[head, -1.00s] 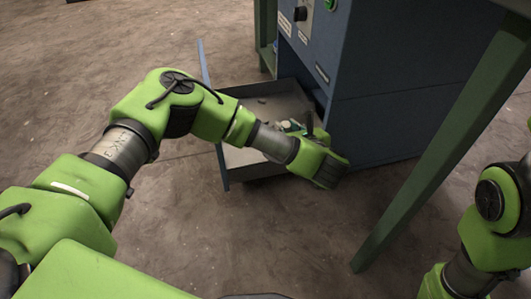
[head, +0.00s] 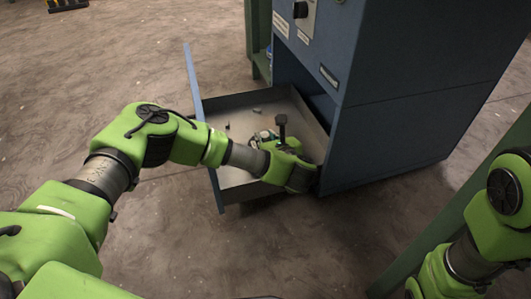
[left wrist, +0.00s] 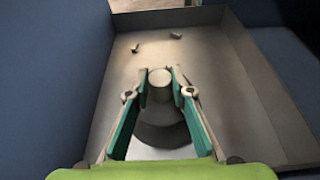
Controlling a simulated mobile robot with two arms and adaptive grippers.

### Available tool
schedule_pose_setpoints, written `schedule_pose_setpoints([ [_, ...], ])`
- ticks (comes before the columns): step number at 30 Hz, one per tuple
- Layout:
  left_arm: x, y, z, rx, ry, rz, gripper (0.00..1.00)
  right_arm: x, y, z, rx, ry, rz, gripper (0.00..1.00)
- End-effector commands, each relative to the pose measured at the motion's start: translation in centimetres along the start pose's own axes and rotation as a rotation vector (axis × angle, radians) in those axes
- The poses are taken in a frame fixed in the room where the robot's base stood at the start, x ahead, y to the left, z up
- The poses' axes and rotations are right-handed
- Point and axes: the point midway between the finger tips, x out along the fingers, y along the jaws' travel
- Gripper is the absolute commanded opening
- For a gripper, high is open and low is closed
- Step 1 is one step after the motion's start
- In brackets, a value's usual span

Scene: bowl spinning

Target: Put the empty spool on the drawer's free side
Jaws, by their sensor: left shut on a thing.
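My left gripper (head: 264,136) reaches into the open drawer (head: 243,97) of the blue cabinet. In the left wrist view the gripper (left wrist: 160,82) has its teal-padded fingers shut on the spool (left wrist: 161,130). The spool has a pale round core and a wide dark flange. The drawer's grey floor (left wrist: 205,62) lies beyond it; I cannot tell whether the spool touches it. In the head view the wrist and fingers mostly hide the spool. My right gripper is out of view.
Small grey pieces lie on the drawer floor, one farther back (left wrist: 175,36) and one left of it (left wrist: 136,48). The drawer's blue front panel (head: 203,130) stands left. The blue cabinet (head: 380,110) and a green leg (head: 470,200) stand right.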

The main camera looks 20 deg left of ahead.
Motion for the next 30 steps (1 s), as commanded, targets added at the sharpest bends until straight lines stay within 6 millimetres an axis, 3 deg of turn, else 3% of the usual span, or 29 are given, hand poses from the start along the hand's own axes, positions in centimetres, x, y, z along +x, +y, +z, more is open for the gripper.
schedule_pose_setpoints([
  [9, 1.5, -0.1, -3.7, -0.002, -0.002, -0.001, 0.0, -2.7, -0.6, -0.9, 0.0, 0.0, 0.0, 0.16],
  [20, 1.6, -0.1, -3.8, -0.002, -0.001, -0.001, 0.0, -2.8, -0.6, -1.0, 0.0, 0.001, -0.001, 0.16],
  [21, 1.5, -0.1, -3.7, -0.002, -0.001, -0.001, 0.29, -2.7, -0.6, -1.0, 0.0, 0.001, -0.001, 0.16],
  [22, 1.5, -0.1, -3.7, -0.002, -0.001, -0.001, 0.37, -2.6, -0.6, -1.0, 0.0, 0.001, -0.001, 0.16],
  [30, 1.5, -0.1, -3.7, -0.002, -0.001, 0.0, 0.38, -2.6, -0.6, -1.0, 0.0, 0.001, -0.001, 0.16],
])
